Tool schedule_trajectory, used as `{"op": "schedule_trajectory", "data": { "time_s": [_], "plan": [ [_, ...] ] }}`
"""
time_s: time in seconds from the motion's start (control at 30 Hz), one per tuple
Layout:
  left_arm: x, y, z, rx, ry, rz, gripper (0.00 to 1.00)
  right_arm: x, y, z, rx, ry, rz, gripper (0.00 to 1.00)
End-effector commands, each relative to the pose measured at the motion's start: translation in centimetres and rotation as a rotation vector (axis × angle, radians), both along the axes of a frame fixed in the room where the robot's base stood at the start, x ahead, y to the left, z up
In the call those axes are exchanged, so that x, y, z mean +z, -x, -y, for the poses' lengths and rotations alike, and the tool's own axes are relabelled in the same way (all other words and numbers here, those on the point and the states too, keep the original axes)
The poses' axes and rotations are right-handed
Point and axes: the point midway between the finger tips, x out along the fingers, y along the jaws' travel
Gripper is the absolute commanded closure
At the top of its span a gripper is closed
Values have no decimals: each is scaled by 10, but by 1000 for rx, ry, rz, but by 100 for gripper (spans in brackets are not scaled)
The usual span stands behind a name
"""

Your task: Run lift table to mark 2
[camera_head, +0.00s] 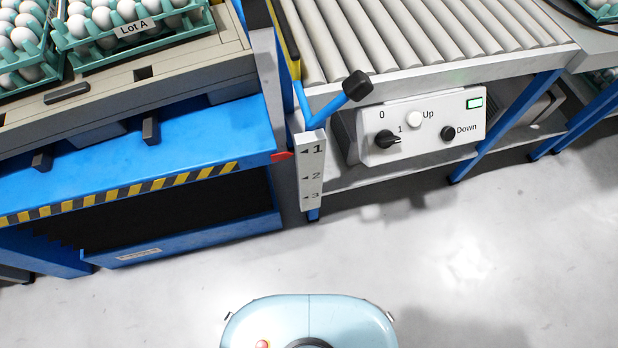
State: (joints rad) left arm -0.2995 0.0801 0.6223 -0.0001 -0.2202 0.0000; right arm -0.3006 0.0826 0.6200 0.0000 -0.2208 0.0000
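The blue lift table (200,142) stands at the left with a striped yellow and black front edge. Its red pointer (282,156) is about level with mark 1 on the white scale plate (309,188), which shows marks 1, 2 and 3 from top to bottom. The control box (430,112) on the conveyor frame has a black rotary switch (388,140) that appears turned toward 1. It also has a white Up button (414,119), a black Down button (448,133) and a lit green lamp (474,103). Neither of my grippers is in view.
Egg trays (150,28), one labelled Lot A, sit on the grey pallet (190,62) on the lift table. A blue lever with a black knob (357,86) juts out above the scale beside the roller conveyor (420,38). The pale floor (480,260) in front is clear.

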Motion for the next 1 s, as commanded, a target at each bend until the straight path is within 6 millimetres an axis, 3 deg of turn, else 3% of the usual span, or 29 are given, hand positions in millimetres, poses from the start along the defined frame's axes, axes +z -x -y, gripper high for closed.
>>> {"op": "schedule_trajectory", "data": {
  "time_s": [0.03,0.17,1.0],
  "plan": [
    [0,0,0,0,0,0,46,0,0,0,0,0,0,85],
    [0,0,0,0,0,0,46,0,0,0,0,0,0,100],
    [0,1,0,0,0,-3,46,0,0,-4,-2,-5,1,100]
  ]
}}
